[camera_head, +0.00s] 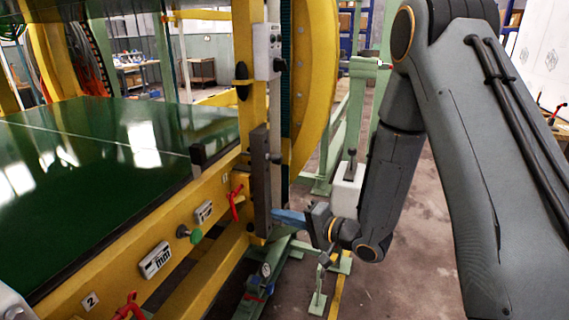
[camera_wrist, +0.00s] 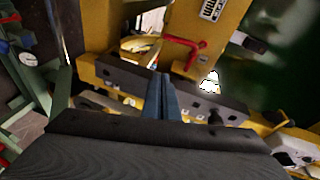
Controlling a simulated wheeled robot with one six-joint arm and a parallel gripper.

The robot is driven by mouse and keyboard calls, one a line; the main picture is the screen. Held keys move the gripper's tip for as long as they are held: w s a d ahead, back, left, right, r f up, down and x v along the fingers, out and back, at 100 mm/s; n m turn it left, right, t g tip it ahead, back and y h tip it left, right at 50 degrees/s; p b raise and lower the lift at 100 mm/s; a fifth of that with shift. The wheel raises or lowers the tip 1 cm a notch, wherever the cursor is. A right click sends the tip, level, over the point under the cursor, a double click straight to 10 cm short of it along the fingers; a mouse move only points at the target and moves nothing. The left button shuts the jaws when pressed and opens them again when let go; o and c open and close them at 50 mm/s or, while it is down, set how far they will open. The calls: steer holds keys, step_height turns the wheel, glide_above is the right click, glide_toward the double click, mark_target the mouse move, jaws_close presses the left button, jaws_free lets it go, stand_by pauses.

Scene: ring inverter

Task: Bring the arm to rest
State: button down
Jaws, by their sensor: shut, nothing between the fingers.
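My arm comes down from the upper right in the head view and folds back toward the yellow machine frame (camera_head: 213,190). My gripper (camera_head: 278,214) has blue fingers that point left at a dark upright bar (camera_head: 261,180) on the frame. Whether the fingertips touch the bar cannot be told. In the wrist view my gripper (camera_wrist: 161,78) shows its two blue fingers together, with nothing between them. Beyond them lies a dark bar with holes (camera_wrist: 205,100) on the yellow frame.
A red lever (camera_head: 234,201) is on the frame just left of my gripper. A grey control box (camera_head: 267,52) sits above, beside a large yellow ring (camera_head: 318,80). A green table surface (camera_head: 90,165) fills the left. Green stands (camera_head: 350,100) are behind my arm. Open floor (camera_head: 420,240) lies below it.

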steer(key=s+d+r+n+g+h+p, duration=0.1)
steer(key=s+d+r+h+p, duration=0.1)
steer(key=d+h, duration=0.55)
steer(key=s+d+r+n+h+p, duration=0.15)
steer(key=d+h, duration=0.25)
steer(key=d, duration=0.7)
steer(key=s+d+r+n+g+h+p, duration=0.1)
steer(key=s+r+g, duration=0.2)
steer(key=s, duration=0.8)
steer(key=s+d+r+n+g+h+p, duration=0.1)
steer(key=s+d+r+g, duration=0.1)
steer(key=s, duration=0.9)
steer(key=r+g, duration=0.1)
steer(key=g, duration=0.1)
steer(key=shift+s+d+r+g, duration=0.15)
steer(key=shift+s+r+g, duration=0.1)
steer(key=shift+g, duration=0.15)
